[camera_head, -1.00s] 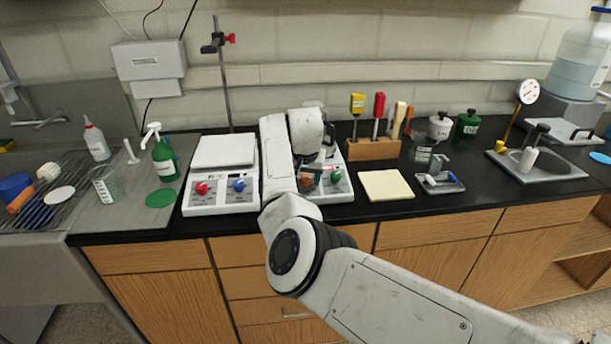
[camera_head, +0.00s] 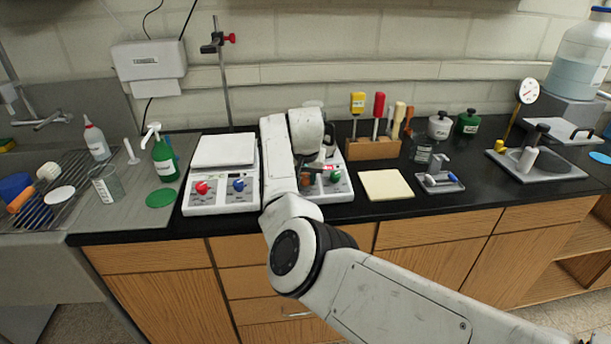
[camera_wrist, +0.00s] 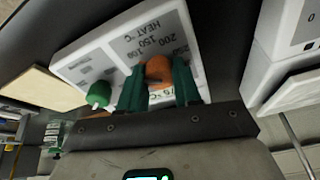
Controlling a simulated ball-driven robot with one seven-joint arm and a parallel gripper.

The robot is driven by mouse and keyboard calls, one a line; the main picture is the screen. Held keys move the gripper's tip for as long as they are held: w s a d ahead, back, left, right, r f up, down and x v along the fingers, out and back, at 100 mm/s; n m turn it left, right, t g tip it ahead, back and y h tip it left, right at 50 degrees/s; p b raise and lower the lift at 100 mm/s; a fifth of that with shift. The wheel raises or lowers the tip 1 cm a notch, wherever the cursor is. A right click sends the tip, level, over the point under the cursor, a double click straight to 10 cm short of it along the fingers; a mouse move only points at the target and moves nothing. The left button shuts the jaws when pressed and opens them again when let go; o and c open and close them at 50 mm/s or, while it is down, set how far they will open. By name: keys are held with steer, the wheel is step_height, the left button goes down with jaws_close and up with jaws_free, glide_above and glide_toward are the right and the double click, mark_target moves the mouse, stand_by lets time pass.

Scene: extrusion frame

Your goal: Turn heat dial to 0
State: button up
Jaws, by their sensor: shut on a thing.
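The heat dial is an orange knob (camera_wrist: 158,68) on the white hotplate's front panel (camera_wrist: 90,62), near printed "HEAT °C" and numbers such as 200, 150 and 100. My gripper (camera_wrist: 159,86) has green fingers on either side of the orange dial and is shut on it. The dial's pointer is hidden, so its setting cannot be read. In the head view my arm covers most of this hotplate, and only its right part (camera_head: 345,190) shows clearly. A green knob (camera_wrist: 98,94) sits beside the heat dial, clear of the fingers.
A second white hotplate (camera_head: 222,151) with red and blue knobs stands left of my arm. A wooden block (camera_head: 373,149) holding several tools is behind right. A cream pad (camera_head: 386,185) lies on the black counter (camera_head: 470,205) to the right. A green bottle (camera_head: 164,160) stands further left.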

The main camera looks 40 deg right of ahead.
steer(key=shift+r, duration=0.1)
steer(key=n+p, duration=0.2)
steer(key=n, duration=0.1)
steer(key=shift+r, duration=0.1)
steer(key=n+y+p, duration=0.1)
steer(key=n+p, duration=0.1)
steer(key=shift+n+t, duration=0.3)
steer(key=shift+n, duration=0.1)
steer(key=n+y+p, duration=0.1)
steer(key=n, duration=0.5)
steer(key=shift+p, duration=0.35)
steer(key=o, duration=1.1)
steer(key=shift+c, duration=0.2)
steer(key=d+b+v, duration=0.1)
steer(key=v, duration=0.9)
steer(key=shift+s+a+r+b, duration=0.2)
steer(key=shift+a+b, duration=0.1)
steer(key=shift+a, duration=0.15)
